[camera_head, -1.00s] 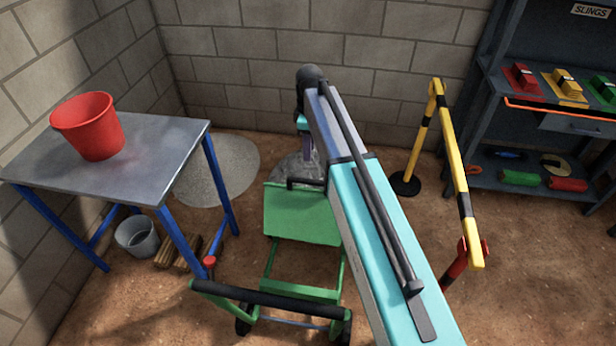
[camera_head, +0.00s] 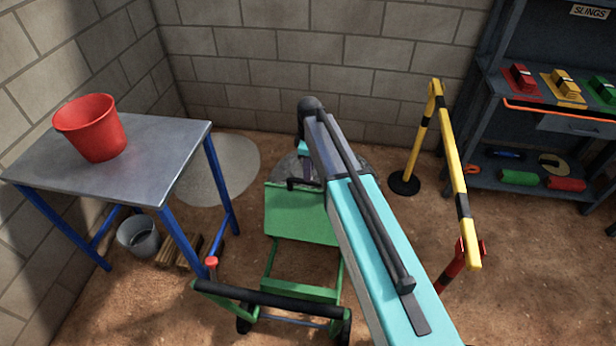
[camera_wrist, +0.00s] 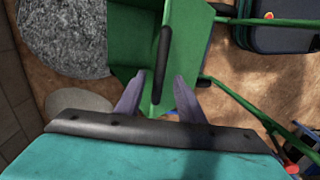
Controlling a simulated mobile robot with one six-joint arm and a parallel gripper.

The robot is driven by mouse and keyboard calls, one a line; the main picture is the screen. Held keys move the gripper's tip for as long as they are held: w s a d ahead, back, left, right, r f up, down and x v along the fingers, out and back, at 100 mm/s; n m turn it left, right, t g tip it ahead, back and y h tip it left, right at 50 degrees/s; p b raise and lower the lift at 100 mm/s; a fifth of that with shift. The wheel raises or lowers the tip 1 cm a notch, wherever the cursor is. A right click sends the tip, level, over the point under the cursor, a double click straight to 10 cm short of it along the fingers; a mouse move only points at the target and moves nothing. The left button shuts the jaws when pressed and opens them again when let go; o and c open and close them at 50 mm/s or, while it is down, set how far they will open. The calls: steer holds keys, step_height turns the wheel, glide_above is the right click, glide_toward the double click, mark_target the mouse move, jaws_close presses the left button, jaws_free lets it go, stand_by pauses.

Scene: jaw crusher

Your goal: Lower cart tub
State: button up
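The green cart tub (camera_head: 300,215) stands on its cart frame, its broad green face toward me; it looks tipped forward, away from the push handle. It also shows in the wrist view (camera_wrist: 190,35). A black bar handle (camera_wrist: 163,60) runs along it and also shows in the head view (camera_head: 303,184). My gripper (camera_wrist: 157,85) has its two purple fingers apart, one on each side of the handle's lower end. I see no clear contact. In the head view my arm hides most of the gripper and the tub's right side.
A grey rubble heap (camera_wrist: 65,38) lies beyond the tub. The cart's push handle (camera_head: 270,298) is nearest me. A blue-legged table (camera_head: 160,160) with a red bucket (camera_head: 92,128) stands left. A yellow-black barrier (camera_head: 450,150) and a shelf unit (camera_head: 540,120) stand right.

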steer(key=shift+f+p, duration=0.4)
steer(key=shift+f, duration=2)
jaws_close()
steer(key=shift+a, duration=0.15)
